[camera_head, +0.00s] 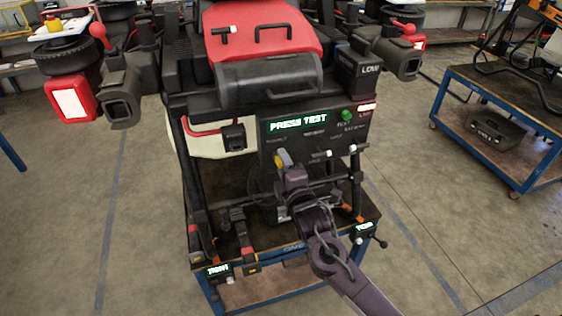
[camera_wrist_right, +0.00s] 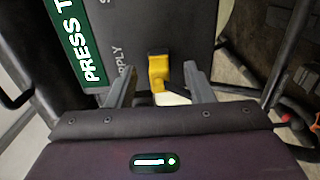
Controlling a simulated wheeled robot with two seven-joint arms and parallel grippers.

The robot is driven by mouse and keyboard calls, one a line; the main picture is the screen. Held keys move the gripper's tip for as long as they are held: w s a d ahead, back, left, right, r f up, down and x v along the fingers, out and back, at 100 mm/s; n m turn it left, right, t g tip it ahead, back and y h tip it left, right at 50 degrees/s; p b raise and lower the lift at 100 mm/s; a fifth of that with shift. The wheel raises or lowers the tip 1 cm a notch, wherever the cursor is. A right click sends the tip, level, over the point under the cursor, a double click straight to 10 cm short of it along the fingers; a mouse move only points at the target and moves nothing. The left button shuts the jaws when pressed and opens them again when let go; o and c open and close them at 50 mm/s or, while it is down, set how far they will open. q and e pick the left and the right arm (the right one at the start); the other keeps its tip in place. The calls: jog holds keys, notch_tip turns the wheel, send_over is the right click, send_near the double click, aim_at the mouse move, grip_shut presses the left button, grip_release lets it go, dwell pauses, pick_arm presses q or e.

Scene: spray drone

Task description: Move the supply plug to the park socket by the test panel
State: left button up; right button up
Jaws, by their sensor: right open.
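The supply plug (camera_head: 284,158) is a small yellow piece on the lower left of the dark test panel (camera_head: 268,153). In the right wrist view the yellow plug (camera_wrist_right: 158,70) stands at the panel, partly beside the "SUPPLY" lettering. My right gripper (camera_head: 286,168) comes from below and is right in front of the plug. In the wrist view its fingers (camera_wrist_right: 161,74) are apart, one on each side of the plug, with gaps visible. I cannot clearly make out the park socket; small lettering right of the plug is hard to read. My left gripper is not in view.
The panel has a lit "PRESS TEST" display (camera_head: 298,121), a green button (camera_head: 347,115) and a small white-tipped lever (camera_head: 327,153). The red-topped drone (camera_head: 262,35) stands above on a blue-framed cart (camera_head: 268,257). Another blue cart (camera_head: 520,100) is at right. Floor is open on both sides.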

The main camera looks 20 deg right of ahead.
jog(key=shift+p, duration=0.45)
dwell(1.0)
grip_shut()
dwell(0.3)
jog(key=shift+s, duration=0.2)
jog(key=s+p, duration=0.3)
jog(key=s, duration=0.2)
jog(key=shift+s+d, duration=0.1)
jog(key=shift+s, duration=0.25)
dwell(0.6)
